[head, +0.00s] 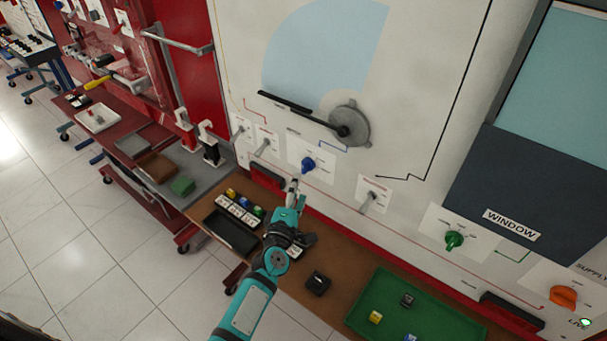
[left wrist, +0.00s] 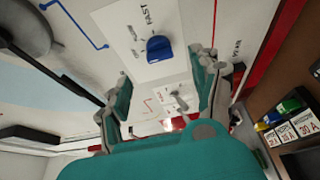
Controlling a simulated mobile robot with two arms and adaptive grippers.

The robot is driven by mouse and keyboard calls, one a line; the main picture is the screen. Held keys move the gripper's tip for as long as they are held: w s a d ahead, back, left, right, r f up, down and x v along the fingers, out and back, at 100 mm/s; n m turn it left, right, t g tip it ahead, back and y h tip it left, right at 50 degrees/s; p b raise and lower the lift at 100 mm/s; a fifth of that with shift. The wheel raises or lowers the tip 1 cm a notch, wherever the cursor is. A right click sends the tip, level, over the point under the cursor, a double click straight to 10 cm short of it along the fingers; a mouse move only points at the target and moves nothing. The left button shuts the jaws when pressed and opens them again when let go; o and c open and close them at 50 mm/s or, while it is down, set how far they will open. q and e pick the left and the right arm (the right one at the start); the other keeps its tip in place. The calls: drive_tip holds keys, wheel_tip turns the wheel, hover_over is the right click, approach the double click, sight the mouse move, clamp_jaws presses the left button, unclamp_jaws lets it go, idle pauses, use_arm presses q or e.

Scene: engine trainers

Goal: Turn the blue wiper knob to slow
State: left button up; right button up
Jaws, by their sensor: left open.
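The blue wiper knob (head: 308,164) sits on a white label plate on the upright panel, below the grey wiper motor disc (head: 362,122). In the left wrist view the blue knob (left wrist: 158,49) shows large beside printed words, with FAST the clearest; I cannot tell surely which mark it points to. My left gripper (head: 292,188) is just below and left of the knob in the head view, apart from it. In the left wrist view its teal fingers (left wrist: 162,85) are spread with nothing between them. My right gripper is out of view.
Grey toggle levers (head: 370,200) flank the knob's plate, with a green knob (head: 454,240) and orange knob (head: 563,296) farther right. Below, a brown bench holds a black tray (head: 230,232), a black block (head: 318,283) and a green tray (head: 374,292). Tiled floor lies left.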

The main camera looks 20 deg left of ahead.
sight(304, 170)
use_arm(q)
drive_tip(key=w+b, duration=0.2)
drive_tip(key=w, duration=0.5)
drive_tip(key=shift+w+a, duration=0.15)
drive_tip(key=shift+w, duration=0.1)
